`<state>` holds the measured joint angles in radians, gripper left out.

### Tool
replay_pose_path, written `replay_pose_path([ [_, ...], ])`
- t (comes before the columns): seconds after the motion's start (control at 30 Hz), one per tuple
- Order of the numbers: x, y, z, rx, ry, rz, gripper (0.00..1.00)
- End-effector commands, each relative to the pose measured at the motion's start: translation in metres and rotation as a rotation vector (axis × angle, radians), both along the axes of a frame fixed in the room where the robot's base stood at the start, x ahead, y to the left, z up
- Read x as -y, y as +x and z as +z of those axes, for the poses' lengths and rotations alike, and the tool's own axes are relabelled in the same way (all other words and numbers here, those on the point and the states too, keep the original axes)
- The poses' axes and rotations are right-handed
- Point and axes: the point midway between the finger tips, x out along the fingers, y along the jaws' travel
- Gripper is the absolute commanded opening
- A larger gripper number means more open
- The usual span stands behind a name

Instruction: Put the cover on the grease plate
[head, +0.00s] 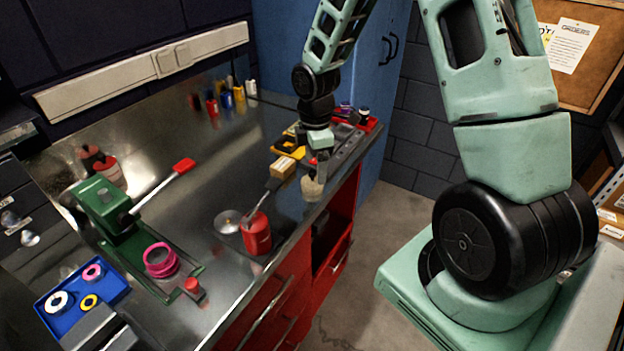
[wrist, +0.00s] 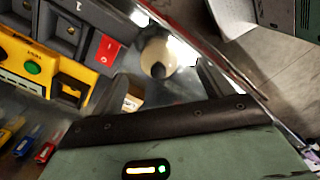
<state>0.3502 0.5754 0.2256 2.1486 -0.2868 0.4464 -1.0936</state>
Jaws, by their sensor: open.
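The cover looks to be a cream dome (head: 312,188) near the bench's front edge, below my gripper (head: 320,168). In the wrist view the same cream cover (wrist: 183,54) shows a dark round knob, just beyond and between the dark fingers of my gripper (wrist: 168,80). The gripper is open, and no hold on the cover is visible. A round silver plate (head: 228,222), likely the grease plate, lies flat on the bench to the left, beside the red oil can. It is uncovered and a small spot shows on it.
The red can (head: 257,236) with a long spout stands between plate and cover. A cardboard box (head: 283,168) and a yellow case (head: 287,147) sit by my gripper. A grey tray (wrist: 72,28) with a red tag is close.

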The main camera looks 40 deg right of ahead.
Motion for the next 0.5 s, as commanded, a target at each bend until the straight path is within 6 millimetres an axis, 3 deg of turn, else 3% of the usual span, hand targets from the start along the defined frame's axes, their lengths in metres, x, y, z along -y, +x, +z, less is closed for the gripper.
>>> replay_pose_path([
  [0.17,-0.002,0.001,-0.010,-0.002,0.001,0.002,0.79],
  [0.5,-0.005,0.005,-0.051,-0.001,0.000,0.001,0.79],
])
